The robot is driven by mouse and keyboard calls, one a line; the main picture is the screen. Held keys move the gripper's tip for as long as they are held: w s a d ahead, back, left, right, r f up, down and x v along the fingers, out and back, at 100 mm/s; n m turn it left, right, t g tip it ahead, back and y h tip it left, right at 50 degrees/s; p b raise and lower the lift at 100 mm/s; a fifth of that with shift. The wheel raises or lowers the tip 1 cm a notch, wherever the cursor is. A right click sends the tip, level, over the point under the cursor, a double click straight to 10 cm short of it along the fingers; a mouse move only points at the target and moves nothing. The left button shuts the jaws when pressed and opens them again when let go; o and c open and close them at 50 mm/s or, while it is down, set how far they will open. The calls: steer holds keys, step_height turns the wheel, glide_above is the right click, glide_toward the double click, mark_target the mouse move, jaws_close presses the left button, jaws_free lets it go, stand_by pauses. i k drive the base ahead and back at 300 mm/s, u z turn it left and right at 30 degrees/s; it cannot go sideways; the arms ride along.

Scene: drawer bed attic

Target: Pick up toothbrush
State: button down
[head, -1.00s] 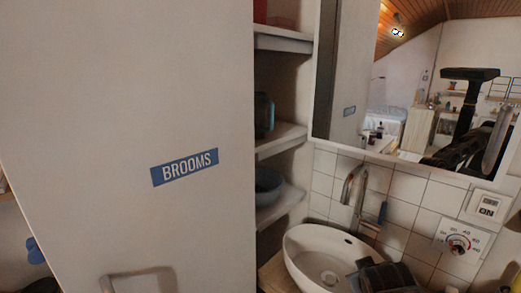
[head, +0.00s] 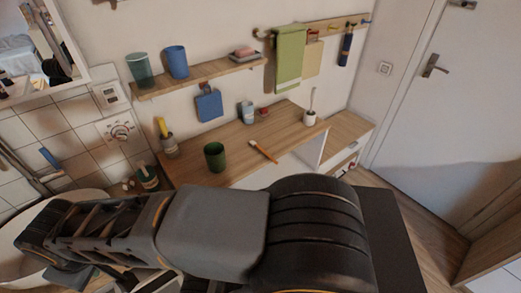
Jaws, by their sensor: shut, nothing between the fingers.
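An orange toothbrush-like item (head: 263,151) with a pale end lies on the wooden counter (head: 225,172), right of a dark green cup (head: 215,156). Nothing touches it. My dark folded arm crosses the bottom of the head view, in front of the counter and apart from the toothbrush. My fingertips cannot be made out; they are hidden behind the arm or outside the picture.
A white sink (head: 25,215) is at the left. A shelf (head: 200,77) with a teal cup (head: 140,70) and a blue cup (head: 176,62) hangs above the counter. A small white pot with a brush (head: 310,117) stands farther right. A white door (head: 450,110) is at the right.

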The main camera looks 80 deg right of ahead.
mark_target(252, 143)
steer(key=k, duration=0.25)
steer(key=u, duration=1.5)
steer(key=i, duration=0.7)
steer(key=z, duration=4.5)
steer(key=i, duration=0.5)
steer(key=z, duration=0.1)
